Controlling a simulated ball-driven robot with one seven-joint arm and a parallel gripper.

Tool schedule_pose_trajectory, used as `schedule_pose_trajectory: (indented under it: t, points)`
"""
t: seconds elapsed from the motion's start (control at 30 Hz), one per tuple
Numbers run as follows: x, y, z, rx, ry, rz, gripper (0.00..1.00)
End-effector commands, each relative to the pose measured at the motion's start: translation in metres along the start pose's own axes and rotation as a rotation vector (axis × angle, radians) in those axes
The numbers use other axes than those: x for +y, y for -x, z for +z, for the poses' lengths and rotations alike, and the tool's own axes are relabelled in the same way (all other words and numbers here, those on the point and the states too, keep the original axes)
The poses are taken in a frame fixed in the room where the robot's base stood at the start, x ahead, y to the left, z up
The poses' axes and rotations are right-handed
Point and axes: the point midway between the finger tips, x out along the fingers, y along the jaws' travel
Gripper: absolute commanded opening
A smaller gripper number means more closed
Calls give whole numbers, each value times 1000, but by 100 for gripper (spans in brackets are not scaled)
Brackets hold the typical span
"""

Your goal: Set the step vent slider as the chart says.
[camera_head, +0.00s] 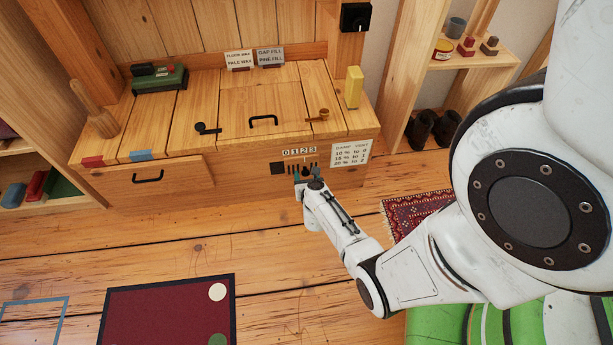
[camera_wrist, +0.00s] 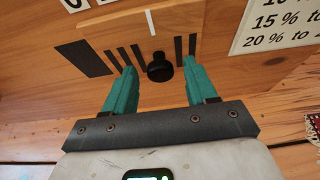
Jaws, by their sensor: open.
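The vent slider's black knob (camera_wrist: 159,68) stands out from the wooden step front, among dark vent slots. A thin white line (camera_wrist: 150,22) is on the wood above it. The scale plate (camera_head: 299,151) above the vent reads 0 1 2 3; the wrist view cuts it off. The chart (camera_head: 350,154), headed DAMP VENT, is right of the vent, with rows for 10 %, 15 % and 20 %; its end digits are small. My gripper (camera_wrist: 160,72) is open, its teal fingers left and right of the knob, with gaps. I cannot tell whether the fingertips reach its depth.
A black device (camera_head: 355,17) is on the post above; its reading is not legible. The drawer (camera_head: 150,178) with a black handle is left of the vent. A yellow block (camera_head: 353,87) stands on the step top. A patterned rug (camera_head: 413,212) lies right on the floor.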

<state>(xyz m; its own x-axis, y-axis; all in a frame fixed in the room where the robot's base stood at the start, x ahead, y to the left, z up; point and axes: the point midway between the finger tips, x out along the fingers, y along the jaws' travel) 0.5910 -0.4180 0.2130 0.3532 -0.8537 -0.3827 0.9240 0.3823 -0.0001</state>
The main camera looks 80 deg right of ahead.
Motion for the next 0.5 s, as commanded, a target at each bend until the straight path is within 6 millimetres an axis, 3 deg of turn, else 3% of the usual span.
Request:
schedule_pose_trajectory:
  t: [0.17, 0.5]
  points:
    - [1, 15, 1, 2, 1, 2, 57]
    - [0, 79, 2, 2, 2, 2, 57]
